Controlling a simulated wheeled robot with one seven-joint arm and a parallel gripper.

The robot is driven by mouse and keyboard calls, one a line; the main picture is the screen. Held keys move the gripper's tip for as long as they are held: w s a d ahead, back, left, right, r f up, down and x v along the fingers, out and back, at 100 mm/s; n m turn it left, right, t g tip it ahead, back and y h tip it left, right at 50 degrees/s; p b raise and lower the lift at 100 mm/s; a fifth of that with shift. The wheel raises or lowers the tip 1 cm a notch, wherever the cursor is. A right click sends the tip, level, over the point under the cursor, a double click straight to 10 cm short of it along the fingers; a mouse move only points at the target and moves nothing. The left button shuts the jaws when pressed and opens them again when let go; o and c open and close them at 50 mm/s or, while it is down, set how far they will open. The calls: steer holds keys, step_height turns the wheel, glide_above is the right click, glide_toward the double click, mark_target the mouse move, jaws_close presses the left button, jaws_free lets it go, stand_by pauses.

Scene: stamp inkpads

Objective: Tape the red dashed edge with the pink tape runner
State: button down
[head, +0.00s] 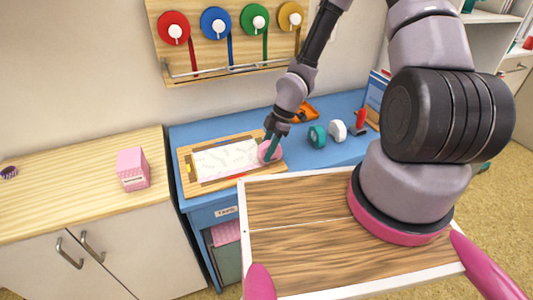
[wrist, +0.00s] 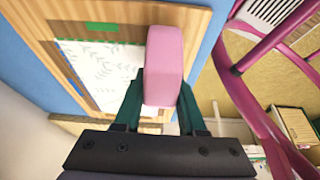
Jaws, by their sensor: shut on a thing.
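The pink tape runner (head: 269,152) is in my gripper (head: 274,138), over the right end of the wooden board (head: 184,170) on the blue table. In the wrist view the pink tape runner (wrist: 164,62) stands between the green fingers of my gripper (wrist: 160,100), which are shut on it. A white sheet with a faint leaf pattern (head: 225,159) lies on the board; it also shows in the wrist view (wrist: 110,62), left of the runner. Blue and green marks show near the sheet's edges. I cannot make out the red dashed edge. Whether the runner touches the board is unclear.
Right of the board stand a teal tape runner (head: 317,137), a white one (head: 337,131) and a red-handled item (head: 360,123). An orange item (head: 305,112) lies behind. A pink box (head: 132,169) stands on the left counter. Colored reels (head: 174,28) hang on the wall.

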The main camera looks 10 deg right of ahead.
steer(key=shift+r, duration=2.85)
